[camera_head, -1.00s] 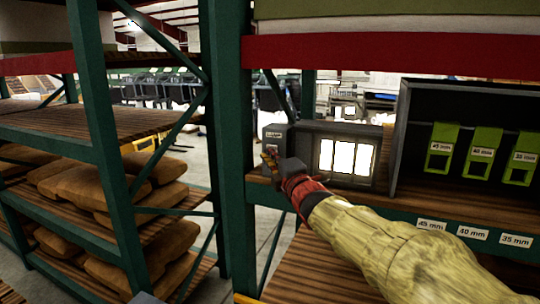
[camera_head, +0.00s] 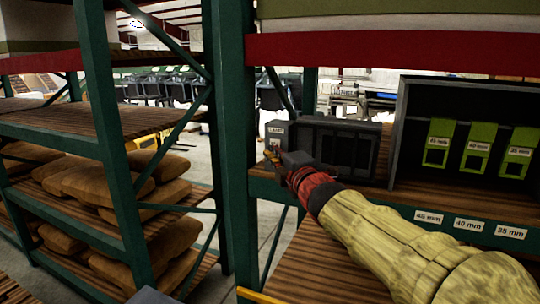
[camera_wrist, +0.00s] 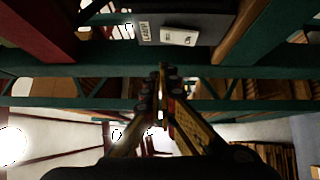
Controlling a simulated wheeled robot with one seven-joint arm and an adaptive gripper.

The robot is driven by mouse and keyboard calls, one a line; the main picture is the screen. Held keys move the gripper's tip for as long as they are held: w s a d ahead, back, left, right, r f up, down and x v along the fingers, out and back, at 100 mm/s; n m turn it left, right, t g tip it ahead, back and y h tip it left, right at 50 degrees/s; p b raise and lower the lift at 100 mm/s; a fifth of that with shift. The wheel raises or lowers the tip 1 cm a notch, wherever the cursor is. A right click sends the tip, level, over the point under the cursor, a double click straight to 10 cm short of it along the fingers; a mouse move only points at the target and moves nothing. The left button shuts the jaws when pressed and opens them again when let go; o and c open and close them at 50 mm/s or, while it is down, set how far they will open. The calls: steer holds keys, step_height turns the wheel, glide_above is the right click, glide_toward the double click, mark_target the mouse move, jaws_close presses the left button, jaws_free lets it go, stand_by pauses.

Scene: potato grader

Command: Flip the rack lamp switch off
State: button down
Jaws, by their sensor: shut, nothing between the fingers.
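The rack lamp (camera_head: 345,145) is a dark grey box on the rack shelf, and its front panel is dark. At its left end is the grey switch box (camera_head: 276,131) with a white label; its lower part is hidden behind my gripper. My gripper (camera_head: 271,156) is shut and empty, with its tips at the lower front of the switch box. In the wrist view, the switch box (camera_wrist: 207,24) shows at the top with its label and a pale switch (camera_wrist: 178,37). My fingertips (camera_wrist: 163,72) are below the switch in that picture and look apart from it.
A green rack post (camera_head: 232,130) stands just left of the switch box. To the right is a black bin box (camera_head: 398,140) with green size-marked holders (camera_head: 478,148). A lower shelf (camera_head: 325,270) lies under my arm. Sacks (camera_head: 150,188) fill the left rack.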

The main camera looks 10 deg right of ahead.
steer(key=s, duration=0.6)
steer(key=shift+d+r, duration=0.35)
